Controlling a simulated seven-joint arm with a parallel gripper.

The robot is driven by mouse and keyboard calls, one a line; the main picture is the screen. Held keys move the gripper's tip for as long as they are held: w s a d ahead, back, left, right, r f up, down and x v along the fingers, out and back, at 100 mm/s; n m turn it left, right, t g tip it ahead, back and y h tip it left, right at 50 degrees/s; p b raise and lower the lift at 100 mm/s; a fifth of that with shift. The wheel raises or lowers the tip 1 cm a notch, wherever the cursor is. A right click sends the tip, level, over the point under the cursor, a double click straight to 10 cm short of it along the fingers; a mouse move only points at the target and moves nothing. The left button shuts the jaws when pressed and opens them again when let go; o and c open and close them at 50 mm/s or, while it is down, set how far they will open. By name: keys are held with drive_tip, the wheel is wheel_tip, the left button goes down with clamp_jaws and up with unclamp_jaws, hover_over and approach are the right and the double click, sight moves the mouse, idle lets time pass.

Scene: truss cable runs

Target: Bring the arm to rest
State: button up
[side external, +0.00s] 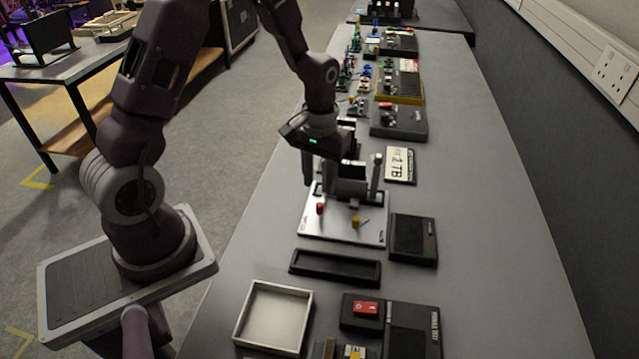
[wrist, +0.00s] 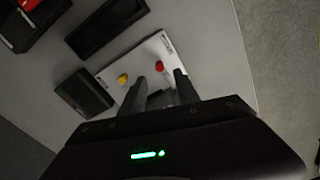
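My arm reaches over the long grey bench, with my gripper (side external: 328,165) pointing down above the far part of a white plate (side external: 335,228). In the wrist view my gripper (wrist: 158,84) has its two fingers apart, and I see nothing held between them. The plate (wrist: 140,62) carries a red knob (side external: 320,208) and a yellow knob (side external: 355,221). A dark grey block-like fixture (side external: 350,186) stands at the plate's far edge, close to the fingers. Whether they touch it I cannot tell.
A black box (side external: 413,238) sits right of the plate. A black tray (side external: 335,267) and an empty white tray (side external: 273,318) lie nearer. A red switch (side external: 366,308) is on a dark box. Several devices line the bench's far end. The bench's right strip is clear.

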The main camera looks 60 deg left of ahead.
drive_tip(key=s+d+r+m+t, duration=0.1)
drive_tip(key=s+d+r+t, duration=0.15)
drive_tip(key=r, duration=0.55)
drive_tip(key=s+d+r+m+t, duration=0.15)
drive_tip(key=s+r, duration=0.25)
drive_tip(key=r, duration=0.4)
drive_tip(key=s+d+r+m, duration=0.1)
drive_tip(key=s+d+r, duration=0.1)
drive_tip(key=s, duration=0.4)
drive_tip(key=s+d+r+m+t, duration=0.1)
drive_tip(key=s+d+r+m, duration=0.1)
drive_tip(key=s+r, duration=0.2)
drive_tip(key=shift+s+d+t, duration=0.2)
drive_tip(key=shift+s+t, duration=0.1)
drive_tip(key=shift+s, duration=0.8)
drive_tip(key=shift+r, duration=0.15)
